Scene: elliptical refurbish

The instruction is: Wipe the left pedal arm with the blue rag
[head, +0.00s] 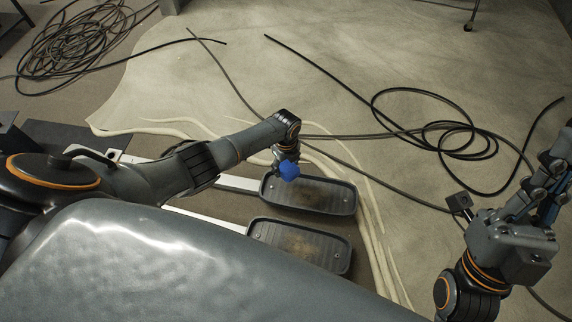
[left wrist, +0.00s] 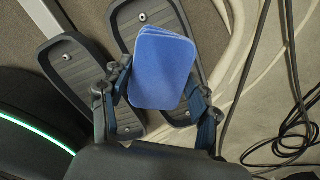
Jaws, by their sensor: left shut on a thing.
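The blue rag (head: 288,170) is held by my left gripper (head: 284,160), which is shut on it, above the far pedal (head: 325,196). In the left wrist view the folded rag (left wrist: 162,68) sits between the two fingers and covers part of one pedal. Two pale pedal arms, a far one (head: 236,184) and a near one (head: 205,219), run to the pedals; my left arm hides part of the far one. I cannot tell whether the rag touches anything. My right gripper (head: 545,185) is at the right edge, away from the pedals, its fingers partly cut off.
The near pedal (head: 300,244) has a brownish smudge. Loose black cable (head: 430,140) lies on the pale mat (head: 330,60) beyond the pedals. A larger cable coil (head: 75,45) lies at the top left. The mat's middle is mostly clear.

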